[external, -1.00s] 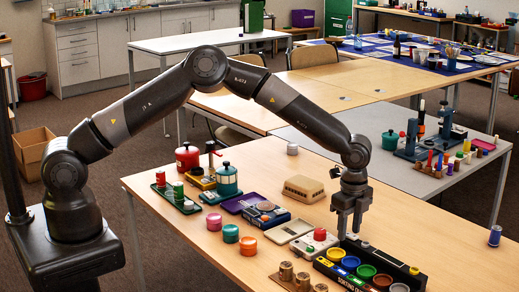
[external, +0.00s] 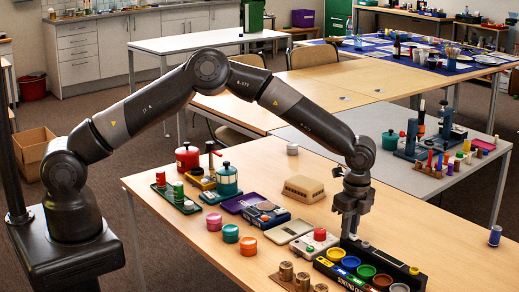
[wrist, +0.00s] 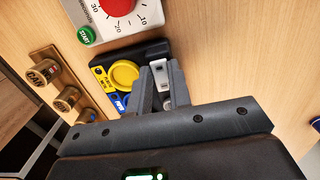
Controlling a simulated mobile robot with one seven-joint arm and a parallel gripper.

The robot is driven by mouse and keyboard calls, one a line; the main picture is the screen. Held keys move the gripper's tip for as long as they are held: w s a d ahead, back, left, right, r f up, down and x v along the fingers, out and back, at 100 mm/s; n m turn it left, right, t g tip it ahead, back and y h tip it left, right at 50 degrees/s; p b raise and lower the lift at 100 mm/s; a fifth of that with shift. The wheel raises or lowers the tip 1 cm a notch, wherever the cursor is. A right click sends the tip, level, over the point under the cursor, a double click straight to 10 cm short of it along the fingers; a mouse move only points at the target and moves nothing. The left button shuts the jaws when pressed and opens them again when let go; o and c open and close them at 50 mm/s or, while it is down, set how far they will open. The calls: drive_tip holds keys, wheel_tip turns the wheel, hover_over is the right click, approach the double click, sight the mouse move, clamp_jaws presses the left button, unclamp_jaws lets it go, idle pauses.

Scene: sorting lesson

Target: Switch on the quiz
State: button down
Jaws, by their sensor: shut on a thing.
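The quiz is a long black box (external: 338,278) with a row of coloured cups along it, at the front of the wooden table. Its near-left end, with a yellow cup (wrist: 123,74), shows in the wrist view. My gripper (external: 349,236) points down at the back left end of the box. In the wrist view my gripper's fingers (wrist: 163,98) close around a small grey knob (wrist: 168,104) beside a white switch plate (wrist: 160,68). The fingers partly hide the knob, so its position is unclear. My gripper hides much of the box in the wrist view.
A timer with a red dial (external: 319,234) and green start button (wrist: 86,36) stands close to the box's left. A wooden rack of several metal cylinders (external: 286,271) lies in front of it.

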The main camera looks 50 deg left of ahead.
drive_tip(key=shift+d+y, duration=0.2)
drive_tip(key=shift+y, duration=0.5)
drive_tip(key=shift+d+y, duration=0.15)
drive_tip(key=shift+y, duration=0.55)
drive_tip(key=c, duration=1.3)
unclamp_jaws()
drive_tip(key=shift+r, duration=0.1)
drive_tip(key=v, duration=1)
drive_tip(key=shift+d+r, duration=0.15)
drive_tip(key=shift+r, duration=0.2)
